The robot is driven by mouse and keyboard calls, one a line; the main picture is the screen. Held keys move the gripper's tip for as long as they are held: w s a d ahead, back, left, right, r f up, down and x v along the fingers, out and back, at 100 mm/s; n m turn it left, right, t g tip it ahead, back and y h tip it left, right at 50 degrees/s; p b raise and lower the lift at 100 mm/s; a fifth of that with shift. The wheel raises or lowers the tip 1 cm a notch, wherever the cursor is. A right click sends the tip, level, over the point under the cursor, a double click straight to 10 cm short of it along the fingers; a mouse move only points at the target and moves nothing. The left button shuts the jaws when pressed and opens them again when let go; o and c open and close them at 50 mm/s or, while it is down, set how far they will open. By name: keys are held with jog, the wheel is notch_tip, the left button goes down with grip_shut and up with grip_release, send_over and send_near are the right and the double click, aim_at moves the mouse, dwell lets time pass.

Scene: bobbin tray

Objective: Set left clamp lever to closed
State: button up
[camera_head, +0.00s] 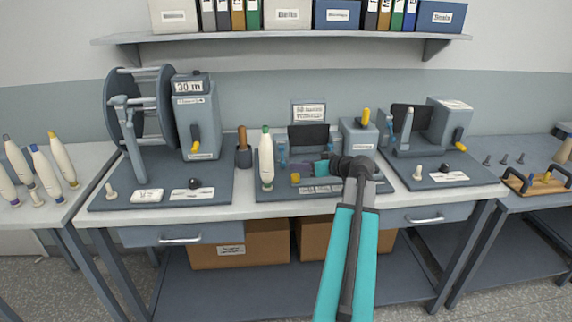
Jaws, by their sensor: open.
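On the middle machine (262,192) small blue clamp-like parts stand at the left (281,152), just right of an upright cream bobbin with a green tip (266,160). The left clamp lever is too small to make out surely, and its setting cannot be read. My arm reaches in from the bottom, and my gripper (308,168) is low over the middle machine, pointing left, to the right of the blue parts. It is open; its fingers are small and partly merge with the parts behind. No contact can be made out.
The left machine has a drum (140,105) and a yellow lever (195,138); the right machine has another (459,138). A wooden-handled tool (242,138) stands in a cup. A shelf (280,38) hangs above.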

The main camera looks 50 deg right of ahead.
aim_at(285, 165)
jog(key=p+x, duration=0.2)
jog(key=x, duration=0.7)
jog(key=shift+w, duration=0.2)
grip_shut()
jog(key=shift+a+f, duration=0.1)
